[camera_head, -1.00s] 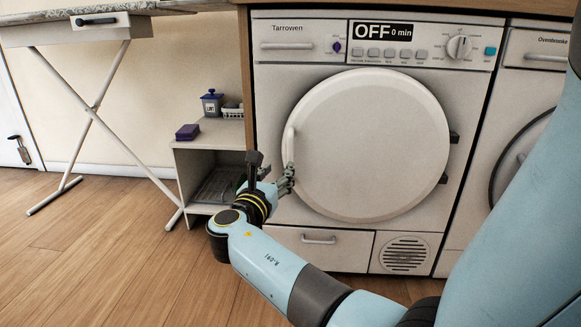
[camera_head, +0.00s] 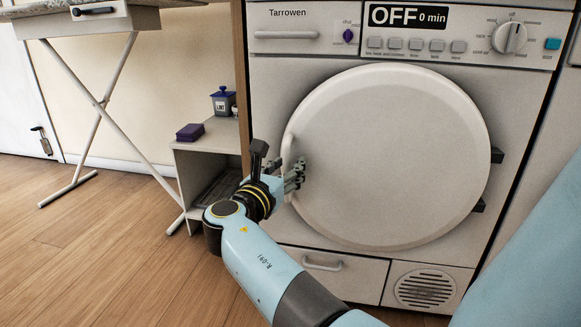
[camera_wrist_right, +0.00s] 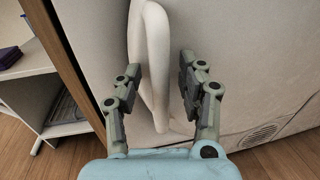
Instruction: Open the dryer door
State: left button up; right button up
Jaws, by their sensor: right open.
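The dryer (camera_head: 400,75) stands ahead with its round white door (camera_head: 390,155) shut. The door's handle (camera_head: 288,150) is a pale upright bar on the door's left edge, and the hinges show on the right edge. My right gripper (camera_head: 297,175) is at the lower part of the handle. In the right wrist view, my right gripper (camera_wrist_right: 160,85) is open, with one finger on each side of the handle (camera_wrist_right: 154,65). A gap shows between the handle and the right finger; the left finger is close to it. My left gripper is not in view.
A low open shelf unit (camera_head: 205,150) stands left of the dryer, holding a purple box (camera_head: 190,132) and a dark blue jar (camera_head: 222,101). An ironing board (camera_head: 90,28) stands further left. The wooden floor (camera_head: 110,245) in front is clear.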

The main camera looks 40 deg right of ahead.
grip_shut()
dwell(0.6)
